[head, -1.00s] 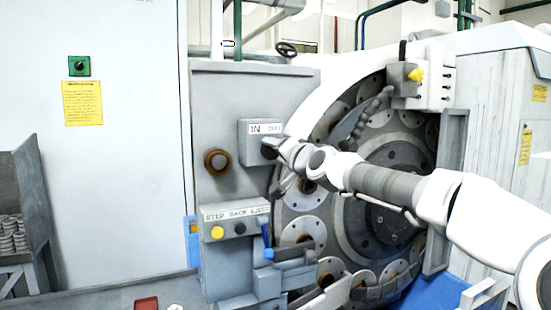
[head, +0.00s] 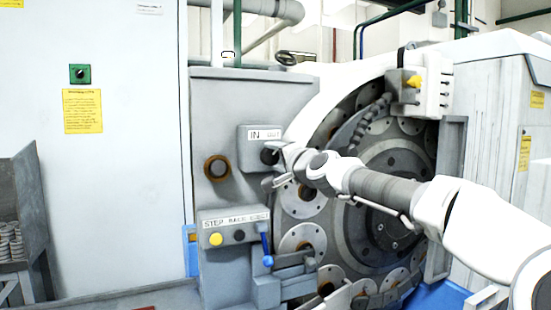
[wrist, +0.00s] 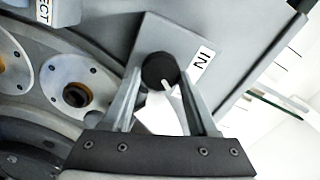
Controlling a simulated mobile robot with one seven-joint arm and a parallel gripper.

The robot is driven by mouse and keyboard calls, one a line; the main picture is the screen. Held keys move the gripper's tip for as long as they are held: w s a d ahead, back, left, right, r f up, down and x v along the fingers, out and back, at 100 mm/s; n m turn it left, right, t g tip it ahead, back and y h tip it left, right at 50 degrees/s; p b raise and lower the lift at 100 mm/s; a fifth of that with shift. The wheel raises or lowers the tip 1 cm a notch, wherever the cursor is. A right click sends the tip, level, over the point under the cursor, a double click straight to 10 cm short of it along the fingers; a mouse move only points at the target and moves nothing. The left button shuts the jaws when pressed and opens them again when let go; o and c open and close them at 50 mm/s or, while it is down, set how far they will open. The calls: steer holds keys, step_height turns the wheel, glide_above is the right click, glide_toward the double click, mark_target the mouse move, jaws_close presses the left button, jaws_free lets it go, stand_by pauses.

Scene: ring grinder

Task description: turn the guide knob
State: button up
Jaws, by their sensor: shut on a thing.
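The guide knob is a round black knob (wrist: 158,69) with a white pointer mark, on a grey box (head: 250,147) labelled IN and OUT. In the wrist view the knob sits between the two fingertips, its mark pointing down and slightly right. My gripper (wrist: 161,84) is shut on the knob, one finger on each side. In the head view my gripper (head: 273,155) reaches the box's right side from the right. It covers part of the knob and part of the OUT lettering.
Below the box stand a panel with a yellow button (head: 216,239) and a blue-handled lever (head: 266,250). An amber-ringed round fitting (head: 217,168) is to the left. The large grinder disc (head: 385,185) with ringed holes lies behind my arm. A grey cabinet (head: 120,200) fills the left.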

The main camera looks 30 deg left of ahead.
steer(key=o, duration=1.4)
steer(key=shift+c, duration=0.2)
steer(key=shift+s+d+f+b, duration=0.1)
steer(key=shift+s+d+b, duration=0.25)
steer(key=shift+d+b, duration=0.2)
steer(key=b+v, duration=1.2)
steer(key=v, duration=0.4)
